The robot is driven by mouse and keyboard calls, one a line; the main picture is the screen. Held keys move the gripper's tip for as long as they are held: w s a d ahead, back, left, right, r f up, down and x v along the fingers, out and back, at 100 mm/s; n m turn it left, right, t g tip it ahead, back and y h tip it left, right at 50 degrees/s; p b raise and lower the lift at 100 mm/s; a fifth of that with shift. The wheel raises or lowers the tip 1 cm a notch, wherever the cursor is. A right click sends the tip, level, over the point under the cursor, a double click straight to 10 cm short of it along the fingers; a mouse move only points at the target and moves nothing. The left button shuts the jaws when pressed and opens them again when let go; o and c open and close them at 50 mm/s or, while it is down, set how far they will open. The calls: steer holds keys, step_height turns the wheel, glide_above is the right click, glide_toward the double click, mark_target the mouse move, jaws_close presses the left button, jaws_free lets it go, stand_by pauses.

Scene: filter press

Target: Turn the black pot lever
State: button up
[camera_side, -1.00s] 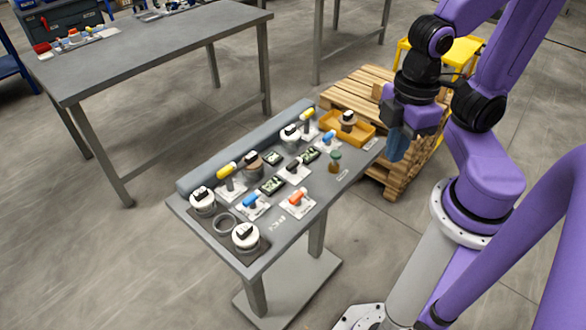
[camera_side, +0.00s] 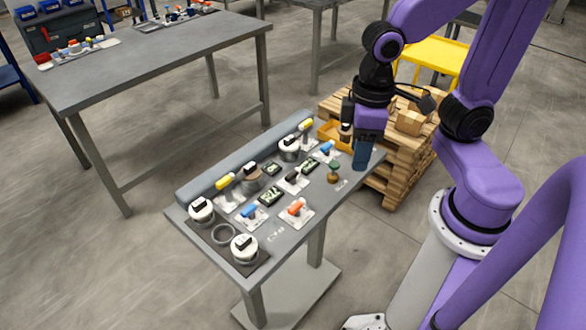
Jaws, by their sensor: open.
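The black pot lever (camera_side: 293,177) sits on a small white plate near the middle of the grey panel table. It lies between two dark boxes with small displays, behind the orange lever (camera_side: 297,206). My gripper (camera_side: 362,160) points down at the right end of the table, to the right of the black lever and apart from it. It is empty as far as I can see. The finger gap is hard to make out from this side.
Blue (camera_side: 249,211) and yellow (camera_side: 224,181) levers and white round pots (camera_side: 244,247) crowd the panel. A wooden pallet (camera_side: 393,188) stands to the right.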

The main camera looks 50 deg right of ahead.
steer(key=w+f+m, duration=0.2)
steer(key=w+m, duration=0.9)
steer(key=w, duration=0.1)
steer(key=m, duration=1.4)
glide_above(293, 172)
step_height(293, 172, down, 4)
step_height(293, 172, down, 17)
steer(key=shift+r, duration=0.1)
jaws_close()
